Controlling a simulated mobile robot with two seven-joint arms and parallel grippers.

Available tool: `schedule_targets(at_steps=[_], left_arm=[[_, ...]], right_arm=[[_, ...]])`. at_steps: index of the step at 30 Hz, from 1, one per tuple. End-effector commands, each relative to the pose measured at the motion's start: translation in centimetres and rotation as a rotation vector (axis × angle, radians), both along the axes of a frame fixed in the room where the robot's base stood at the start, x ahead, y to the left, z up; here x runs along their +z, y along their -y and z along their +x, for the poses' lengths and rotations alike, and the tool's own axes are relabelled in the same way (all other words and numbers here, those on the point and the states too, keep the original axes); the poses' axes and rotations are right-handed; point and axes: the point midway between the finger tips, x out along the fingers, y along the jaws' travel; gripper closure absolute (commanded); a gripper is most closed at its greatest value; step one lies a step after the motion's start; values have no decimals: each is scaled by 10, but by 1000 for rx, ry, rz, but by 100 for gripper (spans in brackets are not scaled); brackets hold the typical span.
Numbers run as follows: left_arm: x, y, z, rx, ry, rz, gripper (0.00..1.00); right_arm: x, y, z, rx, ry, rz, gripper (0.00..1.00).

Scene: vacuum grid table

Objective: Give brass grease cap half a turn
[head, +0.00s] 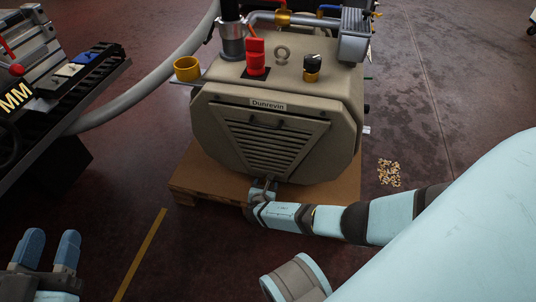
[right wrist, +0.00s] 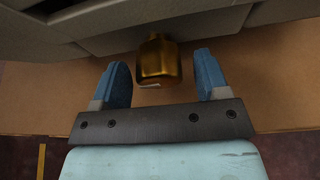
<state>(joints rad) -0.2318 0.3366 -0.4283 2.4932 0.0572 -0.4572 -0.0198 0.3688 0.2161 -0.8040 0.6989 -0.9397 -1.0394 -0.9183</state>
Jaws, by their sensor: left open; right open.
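The brass grease cap (right wrist: 160,62) hangs under the beige machine housing in the right wrist view, with a small pale mark near its lower edge. My right gripper (right wrist: 205,72) is open, its blue fingers on either side of the cap with visible gaps. In the head view my right gripper (head: 263,188) is at the foot of the machine's front, and the cap cannot be made out there. My left gripper (head: 50,246) is open and empty at the lower left, away from the machine.
The beige machine (head: 270,140) labelled Dunrevin stands on a wooden pallet (head: 195,172). A yellow cup (head: 187,69), a red switch (head: 255,57) and a black knob (head: 312,65) are on or beside its top. Brass bits (head: 389,173) lie on the floor at right. A black rack (head: 60,80) stands left.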

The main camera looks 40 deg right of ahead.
Motion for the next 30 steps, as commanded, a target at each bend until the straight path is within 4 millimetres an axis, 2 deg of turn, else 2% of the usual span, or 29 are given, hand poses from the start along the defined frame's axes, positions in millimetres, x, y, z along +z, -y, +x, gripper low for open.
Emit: schedule_targets(at_steps=[11,12,18,30], left_arm=[[-2,-1,-1,-3,4,16,57],[-2,-1,-1,-3,4,16,57],[-2,-1,-1,-2,2,13,57],[-2,0,0,2,-2,1,57]], right_arm=[[-1,-2,0,1,0,0,31],[-1,-2,0,1,0,0,34],[-1,-2,0,1,0,0,80],[-1,-2,0,2,45,40,80]])
